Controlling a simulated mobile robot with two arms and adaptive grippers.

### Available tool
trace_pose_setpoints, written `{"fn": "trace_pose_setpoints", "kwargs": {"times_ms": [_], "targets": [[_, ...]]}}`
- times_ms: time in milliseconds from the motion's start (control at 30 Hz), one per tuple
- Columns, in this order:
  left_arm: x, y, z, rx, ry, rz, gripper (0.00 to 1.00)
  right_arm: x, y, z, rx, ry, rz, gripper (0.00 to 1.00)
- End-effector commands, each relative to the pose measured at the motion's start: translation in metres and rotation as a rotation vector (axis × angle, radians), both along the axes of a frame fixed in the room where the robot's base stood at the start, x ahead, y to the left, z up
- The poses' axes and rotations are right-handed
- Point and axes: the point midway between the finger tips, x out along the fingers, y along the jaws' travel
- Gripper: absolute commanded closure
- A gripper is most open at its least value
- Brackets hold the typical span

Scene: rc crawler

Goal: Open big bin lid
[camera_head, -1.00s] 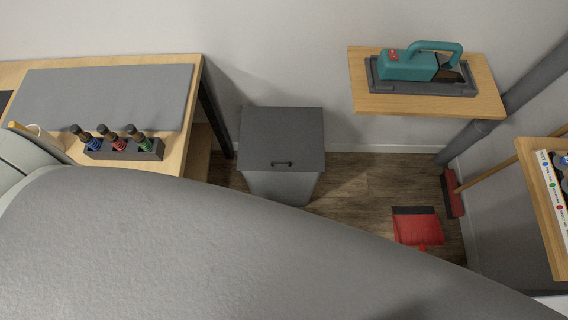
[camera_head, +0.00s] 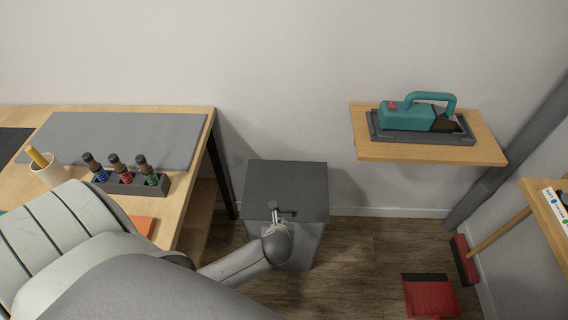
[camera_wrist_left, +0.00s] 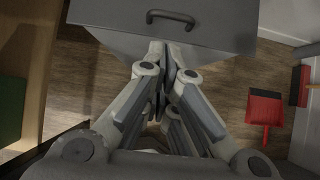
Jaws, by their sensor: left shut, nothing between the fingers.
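The big bin (camera_head: 302,243) is a grey box on the floor, and its flat dark lid (camera_head: 285,180) lies closed. The lid also shows at the top of the left wrist view (camera_wrist_left: 222,22), with a dark bar handle (camera_wrist_left: 170,16) near its front edge. My left gripper (camera_head: 281,213) is at the front of the bin, close to the handle. In the left wrist view its fingers (camera_wrist_left: 168,46) are shut and empty, with the tips at the lid's front edge, just short of the handle. My right gripper is not in view.
A wooden workbench (camera_head: 120,112) with a grey mat and a bottle rack (camera_head: 128,185) stands left of the bin. A wall shelf (camera_head: 430,154) holds a teal tool (camera_head: 408,118). A red dustpan (camera_head: 430,297) lies on the open floor at right.

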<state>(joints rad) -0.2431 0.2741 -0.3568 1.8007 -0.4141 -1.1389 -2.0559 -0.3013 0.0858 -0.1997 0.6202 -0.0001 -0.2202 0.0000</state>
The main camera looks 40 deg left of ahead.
Motion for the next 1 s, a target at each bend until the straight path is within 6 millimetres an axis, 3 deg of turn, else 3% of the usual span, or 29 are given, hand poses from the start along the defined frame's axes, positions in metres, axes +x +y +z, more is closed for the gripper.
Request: {"fn": "trace_pose_setpoints", "kwargs": {"times_ms": [500, 1000], "targets": [[0.041, 0.025, -0.066, -0.005, 0.001, 0.003, 1.0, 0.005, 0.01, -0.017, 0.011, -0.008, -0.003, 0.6], [0.047, 0.029, -0.075, -0.005, 0.0, 0.003, 1.0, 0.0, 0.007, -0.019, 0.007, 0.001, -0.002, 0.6]]}}
